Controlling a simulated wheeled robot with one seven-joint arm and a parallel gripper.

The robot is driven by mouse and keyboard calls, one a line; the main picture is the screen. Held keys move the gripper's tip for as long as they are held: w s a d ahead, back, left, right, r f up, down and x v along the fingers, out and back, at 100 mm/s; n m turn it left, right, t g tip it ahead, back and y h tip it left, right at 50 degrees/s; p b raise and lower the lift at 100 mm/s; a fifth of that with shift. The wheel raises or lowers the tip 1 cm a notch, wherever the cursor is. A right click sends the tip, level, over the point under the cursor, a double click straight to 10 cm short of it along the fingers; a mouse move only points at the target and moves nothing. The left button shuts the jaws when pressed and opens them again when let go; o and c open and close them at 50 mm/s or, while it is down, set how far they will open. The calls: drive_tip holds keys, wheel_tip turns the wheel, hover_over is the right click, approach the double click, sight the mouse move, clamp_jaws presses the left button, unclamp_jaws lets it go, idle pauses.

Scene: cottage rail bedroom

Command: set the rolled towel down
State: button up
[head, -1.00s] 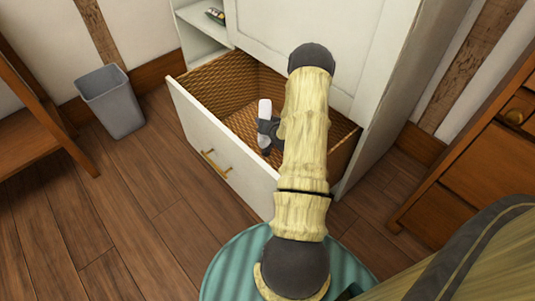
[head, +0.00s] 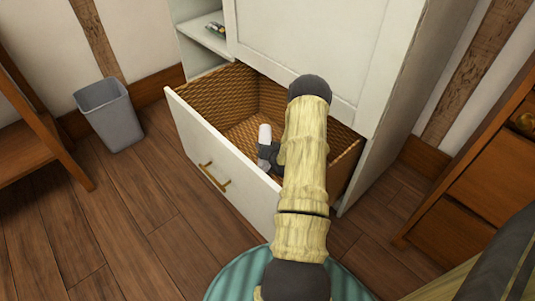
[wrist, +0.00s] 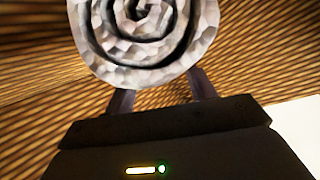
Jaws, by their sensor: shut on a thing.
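The rolled towel (head: 265,134) is white and shows in the head view inside the open drawer (head: 211,151), its upper end up. In the wrist view the spiral end of the rolled towel (wrist: 145,40) fills the top middle, between my two fingers. My gripper (head: 268,151) is shut on the towel, within the drawer's woven-lined space. It also shows in the wrist view (wrist: 160,85). My arm hides part of the drawer on its right side. I cannot tell whether the towel touches the drawer's bottom.
The drawer belongs to a white cabinet (head: 300,40) with a small open shelf (head: 205,38) at its left. A grey bin (head: 112,115) stands on the wood floor at left. A wooden chest (head: 480,190) stands at right.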

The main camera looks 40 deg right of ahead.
drive_tip(key=shift+f+b, duration=0.7)
drive_tip(key=shift+f, duration=0.85)
drive_tip(key=shift+f, duration=0.65)
drive_tip(key=o, duration=1.2)
drive_tip(key=shift+o, duration=0.2)
drive_tip(key=shift+r, duration=0.1)
drive_tip(key=shift+r, duration=0.2)
drive_tip(key=p+v, duration=0.2)
drive_tip(key=v, duration=0.1)
drive_tip(key=p+v, duration=0.2)
drive_tip(key=v, duration=0.1)
drive_tip(key=shift+s+a+r, duration=0.1)
drive_tip(key=shift+r, duration=0.5)
drive_tip(key=shift+s+a+r+p, duration=0.15)
drive_tip(key=shift+s+p, duration=0.15)
drive_tip(key=shift+s, duration=0.25)
